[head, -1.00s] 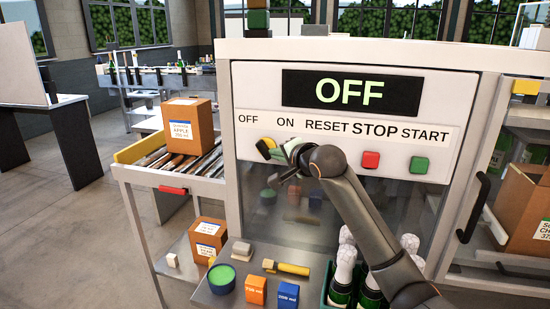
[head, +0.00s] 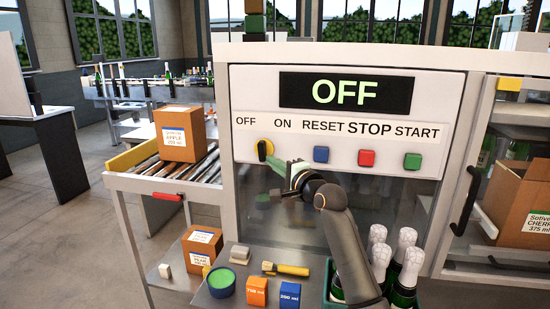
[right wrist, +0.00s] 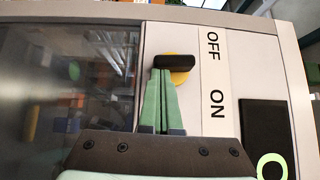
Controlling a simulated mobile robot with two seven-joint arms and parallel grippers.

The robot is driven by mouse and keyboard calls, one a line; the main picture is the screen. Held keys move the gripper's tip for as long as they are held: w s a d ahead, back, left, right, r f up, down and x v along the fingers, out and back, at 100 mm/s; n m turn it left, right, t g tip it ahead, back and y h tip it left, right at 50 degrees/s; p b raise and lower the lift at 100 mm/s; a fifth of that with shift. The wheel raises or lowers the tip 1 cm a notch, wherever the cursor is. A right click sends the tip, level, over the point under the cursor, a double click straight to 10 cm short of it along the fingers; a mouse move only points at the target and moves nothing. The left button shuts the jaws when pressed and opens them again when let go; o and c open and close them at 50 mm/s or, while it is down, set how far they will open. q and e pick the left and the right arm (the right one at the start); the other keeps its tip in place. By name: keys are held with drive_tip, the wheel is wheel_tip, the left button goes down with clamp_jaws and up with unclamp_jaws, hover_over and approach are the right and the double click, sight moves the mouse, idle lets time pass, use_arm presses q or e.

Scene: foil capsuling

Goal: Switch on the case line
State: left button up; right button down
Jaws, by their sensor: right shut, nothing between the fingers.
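The case line panel has a display (head: 345,91) reading OFF. Its switch (head: 264,149) is a black handle on a yellow disc, below and between the words OFF and ON. In the right wrist view the black handle (right wrist: 174,62) lies crosswise over the yellow disc, at right angles to the line from OFF to ON. My right gripper (head: 281,164) is just below and right of the switch. Its green fingers (right wrist: 163,73) are shut and empty, with the tips at the handle's ON side; I cannot tell if they touch. My left gripper is not in view.
Blue (head: 321,154), red (head: 366,158) and green (head: 412,160) buttons sit right of the switch. A roller conveyor with a cardboard box (head: 180,133) stands left.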

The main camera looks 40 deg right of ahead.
drive_tip(key=m, duration=0.1)
drive_tip(key=t+b, duration=0.1)
drive_tip(key=f+m+t+b, duration=0.1)
drive_tip(key=shift+w+a+m+h, duration=0.25)
drive_tip(key=shift+m+h, duration=0.05)
drive_tip(key=b+v, duration=0.1)
drive_tip(key=v, duration=1.1)
drive_tip(key=shift+s+f, duration=0.2)
drive_tip(key=shift+f, duration=0.05)
